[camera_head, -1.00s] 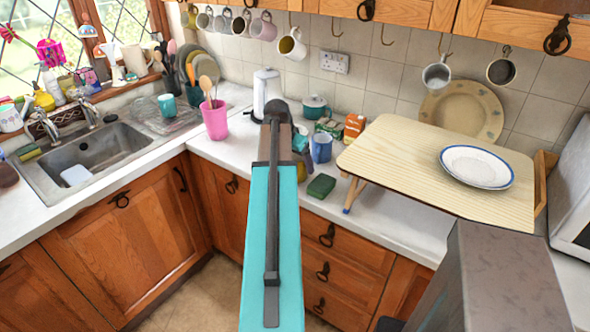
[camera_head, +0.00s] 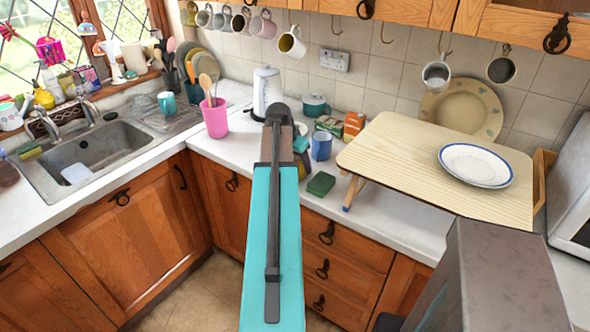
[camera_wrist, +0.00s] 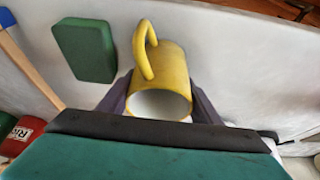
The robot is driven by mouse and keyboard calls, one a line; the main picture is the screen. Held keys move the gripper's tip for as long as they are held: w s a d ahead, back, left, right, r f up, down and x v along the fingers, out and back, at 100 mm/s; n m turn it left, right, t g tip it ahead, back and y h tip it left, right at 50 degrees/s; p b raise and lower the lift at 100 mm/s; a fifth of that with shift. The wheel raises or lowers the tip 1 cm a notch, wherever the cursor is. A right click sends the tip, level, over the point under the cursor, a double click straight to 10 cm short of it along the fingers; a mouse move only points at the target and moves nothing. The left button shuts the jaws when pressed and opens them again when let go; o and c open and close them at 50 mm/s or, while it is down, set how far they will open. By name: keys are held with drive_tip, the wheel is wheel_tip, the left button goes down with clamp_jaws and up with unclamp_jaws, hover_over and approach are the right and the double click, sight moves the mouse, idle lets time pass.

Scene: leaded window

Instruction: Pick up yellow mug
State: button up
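The yellow mug (camera_wrist: 176,62) lies in the middle of the wrist view, with its rim facing the camera and its handle toward the upper left. My gripper (camera_wrist: 161,88) has one dark finger on each side of the mug. No gap shows between fingers and mug, so it looks shut on the mug's sides. In the head view my gripper (camera_head: 304,160) is low over the counter, largely behind my arm. There the mug is almost wholly hidden. I cannot tell whether it touches the counter.
A green sponge (camera_head: 321,183) lies close by on the counter; it also shows in the wrist view (camera_wrist: 84,49). A blue mug (camera_head: 321,147) stands just behind. A wooden folding table (camera_head: 400,160) bearing a plate (camera_head: 475,165) is to the right. A pink pot (camera_head: 215,118) stands left.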

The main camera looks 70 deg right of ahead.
drive_tip(key=c, duration=0.7)
drive_tip(key=shift+r, duration=0.15)
drive_tip(key=shift+r+b, duration=0.75)
drive_tip(key=shift+r, duration=0.8)
drive_tip(key=s+a+b, duration=0.1)
drive_tip(key=s+a, duration=0.1)
drive_tip(key=a, duration=0.1)
drive_tip(key=s+a+b, duration=0.1)
drive_tip(key=s+a, duration=0.1)
drive_tip(key=a, duration=0.2)
drive_tip(key=s+a+r+b, duration=0.1)
drive_tip(key=s+a, duration=0.2)
drive_tip(key=a, duration=0.1)
drive_tip(key=shift+r, duration=0.1)
drive_tip(key=shift+s+a+r+b, duration=0.1)
drive_tip(key=shift+s+a+b, duration=0.4)
drive_tip(key=shift+b, duration=0.9)
drive_tip(key=shift+s+a+r+b, duration=0.1)
drive_tip(key=shift+s+a+b, duration=0.2)
drive_tip(key=shift+a+b, duration=0.75)
drive_tip(key=shift+d+b, duration=0.35)
